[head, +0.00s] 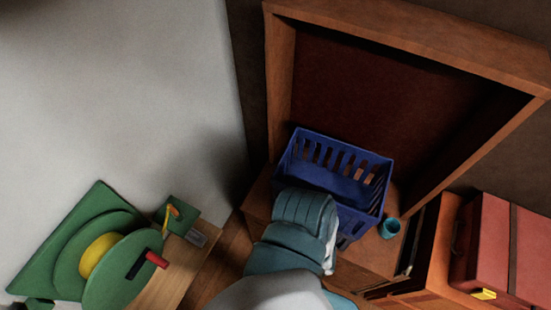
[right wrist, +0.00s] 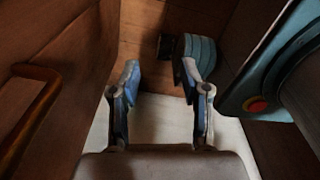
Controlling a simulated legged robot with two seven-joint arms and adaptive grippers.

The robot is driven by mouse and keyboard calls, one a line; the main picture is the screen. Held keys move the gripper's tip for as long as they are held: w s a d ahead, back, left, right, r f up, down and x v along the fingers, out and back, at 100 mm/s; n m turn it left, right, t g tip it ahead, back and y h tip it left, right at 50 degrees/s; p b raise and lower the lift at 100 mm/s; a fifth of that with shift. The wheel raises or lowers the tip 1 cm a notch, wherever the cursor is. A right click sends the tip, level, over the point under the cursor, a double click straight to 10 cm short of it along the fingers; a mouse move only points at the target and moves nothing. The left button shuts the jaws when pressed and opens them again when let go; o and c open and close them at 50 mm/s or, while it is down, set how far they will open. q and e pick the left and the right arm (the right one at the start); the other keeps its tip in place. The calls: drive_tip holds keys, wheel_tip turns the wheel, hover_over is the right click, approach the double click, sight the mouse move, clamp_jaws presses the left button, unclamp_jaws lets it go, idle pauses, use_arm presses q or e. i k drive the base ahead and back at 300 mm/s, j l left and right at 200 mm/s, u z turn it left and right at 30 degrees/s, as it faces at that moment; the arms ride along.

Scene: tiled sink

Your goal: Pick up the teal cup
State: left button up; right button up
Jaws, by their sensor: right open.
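The teal cup (head: 390,228) is small and stands on the wooden surface, just right of the blue basket's lower right corner in the head view. A wooden surface and dark brown panels lie beyond the fingers. In the head view a teal-grey and white arm part of mine comes up from the bottom and covers the area left of the cup. My left gripper is not in view.
A blue slatted basket (head: 345,180) stands inside a wooden frame (head: 410,35), close to the cup. A wooden box and a red case (head: 485,250) stand at the right. A green object with a yellow centre (head: 100,256) lies at the left. A curved handle (right wrist: 42,100) shows in the right wrist view.

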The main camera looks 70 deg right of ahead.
sight(391, 226)
drive_tip(key=z, duration=4)
